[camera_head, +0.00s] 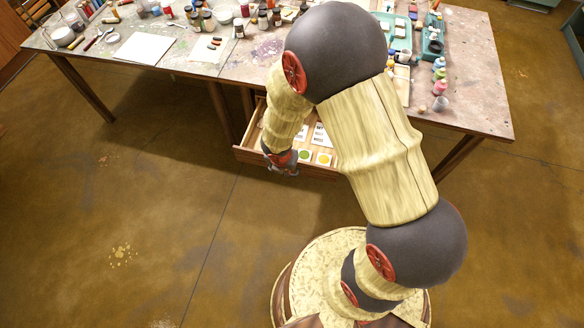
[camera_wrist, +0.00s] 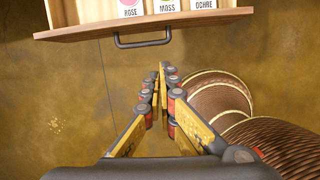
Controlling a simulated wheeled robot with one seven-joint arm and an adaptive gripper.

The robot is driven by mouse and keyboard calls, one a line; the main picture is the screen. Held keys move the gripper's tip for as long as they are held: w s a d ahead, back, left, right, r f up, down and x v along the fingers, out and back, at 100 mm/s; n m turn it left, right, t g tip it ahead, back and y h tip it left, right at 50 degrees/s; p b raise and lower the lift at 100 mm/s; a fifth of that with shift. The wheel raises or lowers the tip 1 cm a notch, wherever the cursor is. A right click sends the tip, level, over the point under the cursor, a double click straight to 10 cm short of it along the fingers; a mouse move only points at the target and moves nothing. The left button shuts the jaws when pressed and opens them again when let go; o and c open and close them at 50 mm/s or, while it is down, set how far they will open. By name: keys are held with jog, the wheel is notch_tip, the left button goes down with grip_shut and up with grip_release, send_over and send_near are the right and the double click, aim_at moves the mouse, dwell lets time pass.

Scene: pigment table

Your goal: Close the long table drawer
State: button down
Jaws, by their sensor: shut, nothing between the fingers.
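The long table drawer (camera_head: 248,156) stands pulled out below the front edge of the table. In the wrist view its wooden front (camera_wrist: 220,17) crosses the top, with a dark bar handle (camera_wrist: 142,42) on it. Cards reading ROSE, MOSS and OCHRE (camera_wrist: 204,5) lie inside. My gripper (camera_wrist: 162,66) is shut and empty, its fingertips pointing toward the drawer front, just below and right of the handle in the picture. In the head view my gripper (camera_head: 283,167) is at the drawer's front; whether it touches is unclear. My arm hides part of the drawer.
The table (camera_head: 270,68) carries bottles, jars, paper sheets and green trays (camera_head: 433,45). Table legs (camera_head: 85,88) stand on both sides. The brown floor (camera_head: 130,210) left of my base is clear.

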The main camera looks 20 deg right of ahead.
jog(key=shift+n, duration=0.3)
jog(key=shift+w+d+f+b, duration=0.6)
jog(key=shift+w+f+b, duration=0.35)
jog(key=shift+f, duration=0.65)
jog(key=shift+w+d+f+b, duration=0.65)
jog(key=shift+w+f+b, duration=0.2)
jog(key=shift+f, duration=0.75)
jog(key=shift+w+d+f+b, duration=0.6)
jog(key=shift+w+f+b, duration=0.35)
jog(key=shift+f, duration=0.65)
